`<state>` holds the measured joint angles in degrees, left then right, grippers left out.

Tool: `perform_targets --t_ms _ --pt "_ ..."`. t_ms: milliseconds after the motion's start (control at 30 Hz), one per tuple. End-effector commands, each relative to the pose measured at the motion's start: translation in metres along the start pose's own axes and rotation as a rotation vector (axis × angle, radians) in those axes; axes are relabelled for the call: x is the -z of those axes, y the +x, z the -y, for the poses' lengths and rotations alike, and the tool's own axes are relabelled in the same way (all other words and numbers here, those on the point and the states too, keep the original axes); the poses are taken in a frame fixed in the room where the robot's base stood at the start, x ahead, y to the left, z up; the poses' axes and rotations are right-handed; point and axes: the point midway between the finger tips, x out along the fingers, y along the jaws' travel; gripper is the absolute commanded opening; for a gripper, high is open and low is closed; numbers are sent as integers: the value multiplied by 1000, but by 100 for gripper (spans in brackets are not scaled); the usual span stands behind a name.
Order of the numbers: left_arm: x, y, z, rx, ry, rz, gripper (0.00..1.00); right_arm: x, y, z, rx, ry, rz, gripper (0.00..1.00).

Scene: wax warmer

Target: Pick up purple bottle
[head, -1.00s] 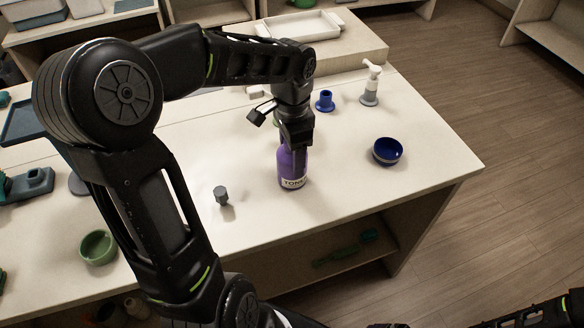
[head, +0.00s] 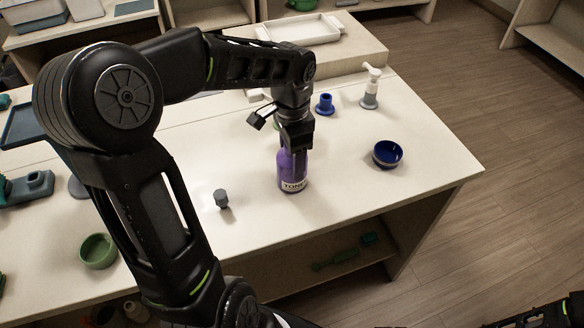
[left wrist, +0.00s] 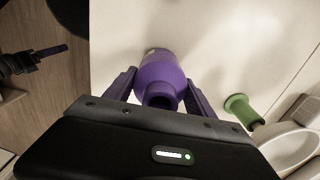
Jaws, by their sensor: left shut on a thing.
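The purple bottle (head: 293,172) stands upright on the white table, with a white label on its lower front. My left gripper (head: 297,150) comes down over it from above and is shut on its upper part. In the left wrist view the bottle (left wrist: 160,80) sits between the two fingers of the left gripper (left wrist: 160,92), its open neck facing the camera. I cannot tell whether the bottle's base still touches the table. My right gripper is not clearly in view; only dark parts show at the lower right corner of the head view.
A dark blue bowl (head: 388,153) is right of the bottle, and a small grey piece (head: 221,198) is left of it. A blue holder (head: 325,103) and a white pump dispenser (head: 371,88) stand behind. A green bowl (head: 98,251) is at the front left. Bare table (head: 350,195) lies at the front right.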

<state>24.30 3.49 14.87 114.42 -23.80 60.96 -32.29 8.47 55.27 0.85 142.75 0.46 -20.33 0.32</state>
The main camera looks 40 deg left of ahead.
Motion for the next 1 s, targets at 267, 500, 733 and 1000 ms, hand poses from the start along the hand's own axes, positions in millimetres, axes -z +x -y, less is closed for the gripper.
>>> perform_targets --t_ms 267,500,733,1000 --pt "1 -14 1 5 0 -3 0 0 2 -1 0 0 0 89" --pt "1 -58 1 6 0 -5 0 1 7 -2 2 -2 -2 89" --pt "1 -94 0 3 1 -4 0 1 10 -3 4 -3 -3 89" --pt "0 -101 0 1 0 -1 0 2 9 -2 4 -3 -3 89"
